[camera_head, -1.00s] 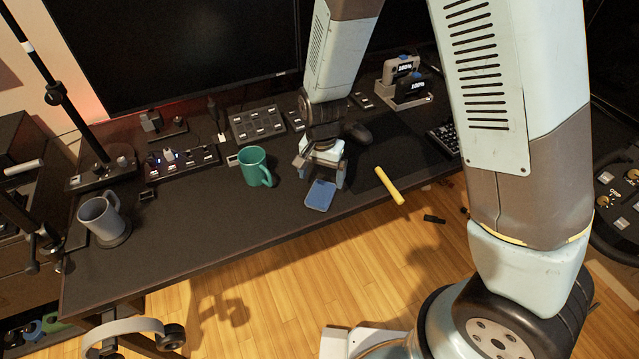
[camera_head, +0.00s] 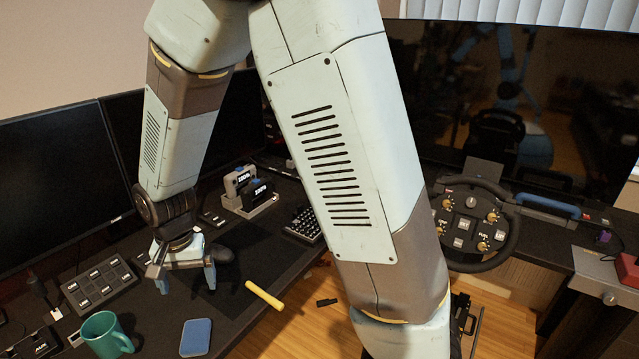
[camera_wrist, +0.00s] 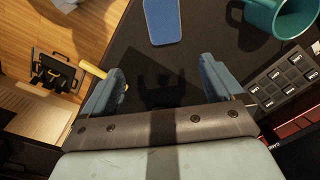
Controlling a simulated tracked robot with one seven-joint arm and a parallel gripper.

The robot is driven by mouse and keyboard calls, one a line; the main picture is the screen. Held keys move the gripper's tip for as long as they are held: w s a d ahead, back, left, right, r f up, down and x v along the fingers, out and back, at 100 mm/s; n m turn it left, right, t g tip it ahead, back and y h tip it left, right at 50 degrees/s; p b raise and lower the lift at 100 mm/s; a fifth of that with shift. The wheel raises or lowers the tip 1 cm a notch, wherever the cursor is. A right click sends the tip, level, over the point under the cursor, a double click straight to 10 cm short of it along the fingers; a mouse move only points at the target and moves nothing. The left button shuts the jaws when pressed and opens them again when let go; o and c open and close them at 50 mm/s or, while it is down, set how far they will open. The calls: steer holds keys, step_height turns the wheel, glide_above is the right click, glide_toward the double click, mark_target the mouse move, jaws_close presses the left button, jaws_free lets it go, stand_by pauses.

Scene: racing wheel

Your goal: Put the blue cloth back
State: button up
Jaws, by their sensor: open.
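A flat blue rectangle, which looks like the blue cloth (camera_head: 196,337), lies on the dark desk (camera_head: 240,315) near its front edge. It also shows at the top of the wrist view (camera_wrist: 162,20). My gripper (camera_head: 186,287) is over the desk, behind the cloth and apart from it. In the wrist view my gripper (camera_wrist: 162,70) is open, with nothing between its fingers; the cloth lies beyond the fingertips.
A teal mug (camera_head: 106,336) stands left of the cloth. A yellow stick (camera_head: 264,295) lies at the desk's front edge, right of the cloth. A button panel (camera_head: 102,283) and monitors are behind. A steering wheel (camera_head: 478,262) and a blue bar (camera_head: 546,206) are at right.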

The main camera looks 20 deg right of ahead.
steer(key=d+r+n+t+y, duration=0.1)
steer(key=d+r+t, duration=0.1)
steer(key=d+r, duration=1.3)
steer(key=s+d+r+n+t+h, duration=0.1)
steer(key=s+d+r+t, duration=0.2)
steer(key=s+d+r, duration=0.7)
steer(key=s+d, duration=0.2)
steer(key=s, duration=0.1)
steer(key=shift+d, duration=0.3)
steer(key=shift+w, duration=0.1)
